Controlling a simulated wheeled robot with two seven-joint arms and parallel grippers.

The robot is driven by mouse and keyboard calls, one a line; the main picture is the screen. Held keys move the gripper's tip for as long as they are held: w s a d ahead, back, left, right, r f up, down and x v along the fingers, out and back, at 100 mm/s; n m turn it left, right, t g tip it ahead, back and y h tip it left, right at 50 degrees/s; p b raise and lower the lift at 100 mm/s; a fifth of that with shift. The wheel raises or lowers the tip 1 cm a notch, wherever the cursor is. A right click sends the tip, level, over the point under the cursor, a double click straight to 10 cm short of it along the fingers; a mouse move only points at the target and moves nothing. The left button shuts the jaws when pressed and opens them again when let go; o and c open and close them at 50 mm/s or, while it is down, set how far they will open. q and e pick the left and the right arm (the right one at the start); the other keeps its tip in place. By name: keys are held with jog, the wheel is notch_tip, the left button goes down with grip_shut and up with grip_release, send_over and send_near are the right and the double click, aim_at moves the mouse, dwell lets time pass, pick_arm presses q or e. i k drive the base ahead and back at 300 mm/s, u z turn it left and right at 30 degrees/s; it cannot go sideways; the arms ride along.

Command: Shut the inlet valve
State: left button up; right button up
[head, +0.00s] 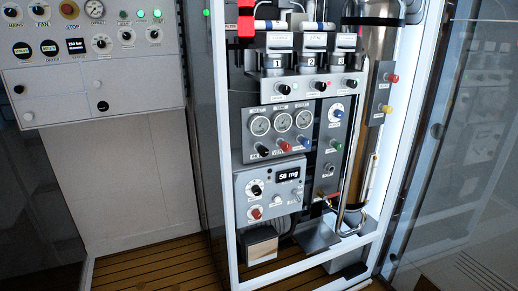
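The equipment rack (236,215) with its white frame fills the middle of the head view. A fitting with a red part (326,194) sits low on the right of the rack, near bent metal piping (343,222). The labels are too small to read, so I cannot tell which control is the inlet valve or whether it is open. Neither of my grippers is in view.
A lower box (247,186) has a display reading 58 mg. A metal column (378,50) stands at the right, with red and yellow knobs beside it. A control panel (60,85) hangs on the left wall. Glass doors flank the rack, and wooden slatted floor (150,265) lies below.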

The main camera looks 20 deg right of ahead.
aim_at(263, 151)
jog(key=z, duration=0.5)
jog(key=k, duration=0.6)
jog(key=z, duration=0.45)
jog(key=i, duration=1)
jog(key=u, duration=0.9)
